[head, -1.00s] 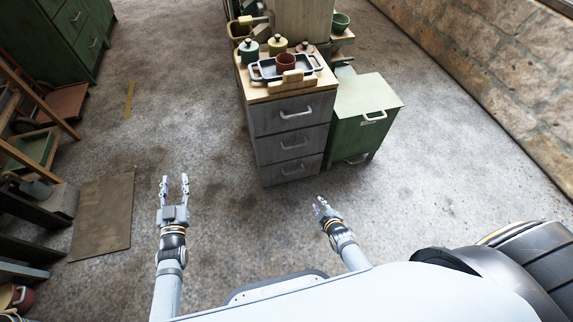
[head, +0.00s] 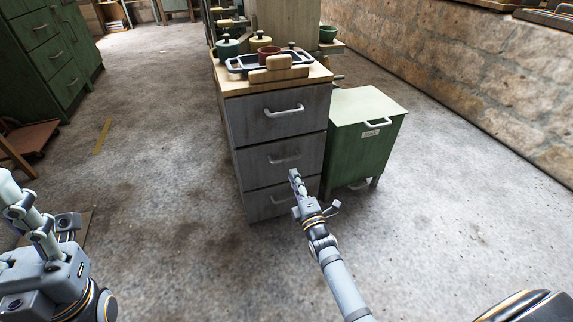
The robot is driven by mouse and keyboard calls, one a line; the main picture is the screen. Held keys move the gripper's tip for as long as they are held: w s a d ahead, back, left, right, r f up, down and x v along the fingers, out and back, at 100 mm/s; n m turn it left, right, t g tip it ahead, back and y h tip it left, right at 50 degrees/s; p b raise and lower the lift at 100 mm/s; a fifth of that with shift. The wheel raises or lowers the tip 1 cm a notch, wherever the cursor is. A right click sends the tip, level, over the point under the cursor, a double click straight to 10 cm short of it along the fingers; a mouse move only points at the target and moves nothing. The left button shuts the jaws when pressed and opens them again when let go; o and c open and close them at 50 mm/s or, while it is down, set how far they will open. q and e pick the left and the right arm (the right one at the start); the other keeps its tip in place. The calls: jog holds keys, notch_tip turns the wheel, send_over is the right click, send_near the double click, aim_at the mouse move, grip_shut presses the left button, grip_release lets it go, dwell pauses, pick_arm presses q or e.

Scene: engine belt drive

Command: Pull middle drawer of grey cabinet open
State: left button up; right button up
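The grey cabinet (head: 232,150) stands in the middle of the head view, with three drawers stacked under a wooden top. Its middle drawer (head: 262,163) looks closed, with a horizontal bar handle (head: 285,160). My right gripper (head: 297,183) is in front of the cabinet, just below the middle handle in the picture. It overlaps the lower drawer and hides part of its handle. Contact with the cabinet cannot be made out, and its fingers are seen too edge-on to tell their gap. My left gripper (head: 45,220) is at the lower left, far from the cabinet, its fingers apart and empty.
A green cabinet (head: 345,150) stands close to the right of the grey one. Pots and a tray (head: 240,66) sit on the wooden top (head: 312,77). Green drawers (head: 40,60) stand at far left. A stone wall (head: 480,75) runs along the right. The floor between is clear.

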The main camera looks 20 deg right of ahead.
aim_at(287, 159)
jog(key=w+b, duration=0.1)
jog(key=w, duration=0.1)
jog(key=w+b, duration=0.1)
jog(key=w, duration=0.2)
jog(key=w+r+b, duration=0.1)
jog(key=w, duration=0.1)
jog(key=shift+w+a+r, duration=0.1)
jog(key=shift+w, duration=0.2)
jog(key=shift+w+r, duration=0.15)
jog(key=shift+w, duration=0.15)
grip_shut()
